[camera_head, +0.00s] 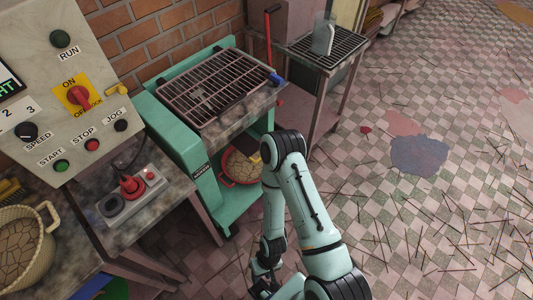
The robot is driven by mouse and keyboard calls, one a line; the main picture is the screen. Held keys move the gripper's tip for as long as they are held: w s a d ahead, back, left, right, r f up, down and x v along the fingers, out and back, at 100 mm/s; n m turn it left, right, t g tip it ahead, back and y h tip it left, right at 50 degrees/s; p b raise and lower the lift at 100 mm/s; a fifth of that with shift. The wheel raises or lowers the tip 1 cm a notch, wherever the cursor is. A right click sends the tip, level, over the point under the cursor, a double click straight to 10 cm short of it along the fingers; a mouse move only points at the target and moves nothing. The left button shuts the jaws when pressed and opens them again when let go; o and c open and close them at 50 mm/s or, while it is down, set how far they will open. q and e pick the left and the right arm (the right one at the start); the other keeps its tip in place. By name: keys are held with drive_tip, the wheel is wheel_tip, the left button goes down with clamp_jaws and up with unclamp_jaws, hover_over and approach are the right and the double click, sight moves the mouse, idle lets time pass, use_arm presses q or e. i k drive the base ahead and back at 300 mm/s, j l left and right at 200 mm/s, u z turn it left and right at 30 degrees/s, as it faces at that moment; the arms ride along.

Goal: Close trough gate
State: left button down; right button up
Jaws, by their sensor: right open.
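The green machine (172,140) stands against the brick wall with a dark metal grate (222,84) on its top. A small blue handle (276,79) sits at the grate's right end. A red upright lever (268,38) stands behind it. A dark chute-like part (246,146) shows under the top, above a red-rimmed bowl of tan material. I cannot tell which part is the trough gate or whether it is open. My right gripper (264,284) is low at the bottom centre, pointing down, apart from the machine and empty as far as I see. My left gripper is out of view.
A control panel (60,100) with knobs and buttons is at left. Below it, a switch box (130,190) and a woven basket (22,250) stand on a worktop. The red-rimmed bowl (240,167) sits inside the machine. The tiled floor at right has scattered sticks.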

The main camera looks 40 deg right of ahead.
sight(245, 143)
drive_tip(key=z, duration=1.4)
drive_tip(key=i+u, duration=0.15)
drive_tip(key=u, duration=0.25)
drive_tip(key=i+j+u, duration=0.1)
drive_tip(key=u, duration=0.25)
drive_tip(key=i+l, duration=0.05)
drive_tip(key=i, duration=0.05)
